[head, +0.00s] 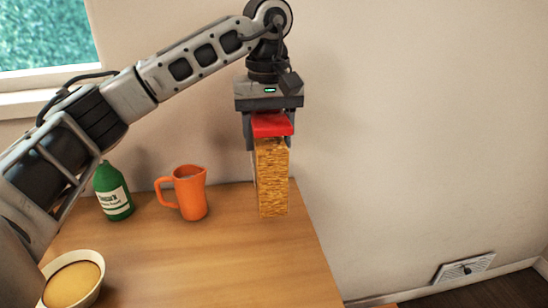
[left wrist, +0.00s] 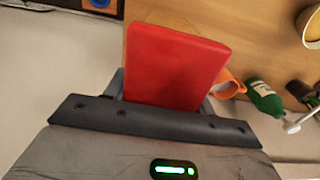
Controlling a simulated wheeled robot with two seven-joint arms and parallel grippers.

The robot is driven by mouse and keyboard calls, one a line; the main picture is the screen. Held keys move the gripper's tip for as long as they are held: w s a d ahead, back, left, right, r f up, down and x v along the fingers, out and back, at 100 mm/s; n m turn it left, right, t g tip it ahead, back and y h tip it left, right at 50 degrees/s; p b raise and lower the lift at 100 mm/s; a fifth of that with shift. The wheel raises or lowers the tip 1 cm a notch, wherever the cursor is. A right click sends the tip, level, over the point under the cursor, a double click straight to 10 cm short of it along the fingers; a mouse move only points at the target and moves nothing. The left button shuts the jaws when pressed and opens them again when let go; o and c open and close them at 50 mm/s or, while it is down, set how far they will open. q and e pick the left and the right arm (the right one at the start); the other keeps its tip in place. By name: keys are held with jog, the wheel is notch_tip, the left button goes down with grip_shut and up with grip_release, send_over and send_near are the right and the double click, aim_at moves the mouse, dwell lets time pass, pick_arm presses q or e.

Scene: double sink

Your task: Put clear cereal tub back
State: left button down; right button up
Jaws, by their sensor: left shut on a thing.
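The clear cereal tub (head: 272,178) has a red lid and is full of golden-brown cereal. In the left wrist view the red lid (left wrist: 176,66) fills the middle and hides most of the tub. My right gripper is not in view.
An orange pitcher (head: 189,193) stands left of the tub, with a green bottle (head: 113,192) further left. A bowl (head: 74,281) with yellowish contents is at the front left. The wall (head: 400,120) is behind. The counter's right edge is close to the tub; its middle is clear.

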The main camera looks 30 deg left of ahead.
pick_arm(q)
jog(key=shift+w+a+f+p, duration=0.1)
jog(key=shift+w+f, duration=0.35)
jog(key=shift+f, duration=0.6)
jog(key=shift+w+a+f+p, duration=0.1)
jog(key=shift+w+f, duration=0.4)
jog(key=shift+f, duration=0.5)
jog(key=shift+w+f+p, duration=0.1)
jog(key=shift+w+f, duration=0.35)
jog(key=shift+f, duration=0.7)
jog(key=c, duration=0.5)
grip_release()
jog(key=shift+f, duration=0.1)
notch_tip(320, 180, up, 12)
jog(key=shift+r, duration=0.2)
